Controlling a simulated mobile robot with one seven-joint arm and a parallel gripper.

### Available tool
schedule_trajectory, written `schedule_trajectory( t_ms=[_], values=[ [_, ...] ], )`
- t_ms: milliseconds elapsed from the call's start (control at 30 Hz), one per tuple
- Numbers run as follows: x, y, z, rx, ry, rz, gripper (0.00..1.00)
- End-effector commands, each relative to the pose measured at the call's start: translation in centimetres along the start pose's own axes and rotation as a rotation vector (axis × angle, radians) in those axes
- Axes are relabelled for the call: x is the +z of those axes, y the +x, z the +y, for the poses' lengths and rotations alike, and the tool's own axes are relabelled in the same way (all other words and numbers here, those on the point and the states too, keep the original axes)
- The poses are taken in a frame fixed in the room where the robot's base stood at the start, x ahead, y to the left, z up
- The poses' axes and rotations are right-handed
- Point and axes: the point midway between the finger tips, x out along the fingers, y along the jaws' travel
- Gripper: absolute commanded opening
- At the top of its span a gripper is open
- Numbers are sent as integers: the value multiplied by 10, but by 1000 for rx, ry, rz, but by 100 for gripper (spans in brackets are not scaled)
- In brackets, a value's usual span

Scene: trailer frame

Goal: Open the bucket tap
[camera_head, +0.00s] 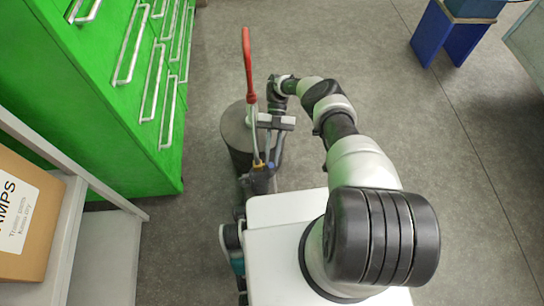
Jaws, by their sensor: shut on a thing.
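A dark round bucket (233,128) stands on the floor left of my arm. My gripper (271,160) reaches over its right side, with the fingers pointing toward the picture's bottom. The fingers are shut on a small part at the bucket's near side, which looks like the tap. Its shape is largely hidden by the gripper, and I cannot tell how far it is turned. A red-handled rod (248,70) runs past the gripper's left side down to a small yellow and dark fitting (258,164). I cannot tell whether the rod touches the gripper.
A green drawer cabinet (95,95) with metal handles stands close on the left. A grey shelf (105,255) holds a cardboard box (22,225) at the lower left. A blue stand (450,35) is at the upper right. The floor right of my arm is clear.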

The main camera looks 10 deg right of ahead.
Motion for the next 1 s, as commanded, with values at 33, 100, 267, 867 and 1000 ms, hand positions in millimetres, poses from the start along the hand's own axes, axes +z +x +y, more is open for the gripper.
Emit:
schedule_trajectory(
  t_ms=[33, 100, 267, 867, 1000],
  values=[
    [2, -3, 2, 7, 0, -12, 0],
    [2, -3, 1, 7, 0, -12, 0],
    [2, -3, 1, 6, 0, -12, 28],
    [-36, -23, 4, 2, -2, -4, 34],
    [-59, -36, 6, 3, -1, -6, 34]
  ],
)
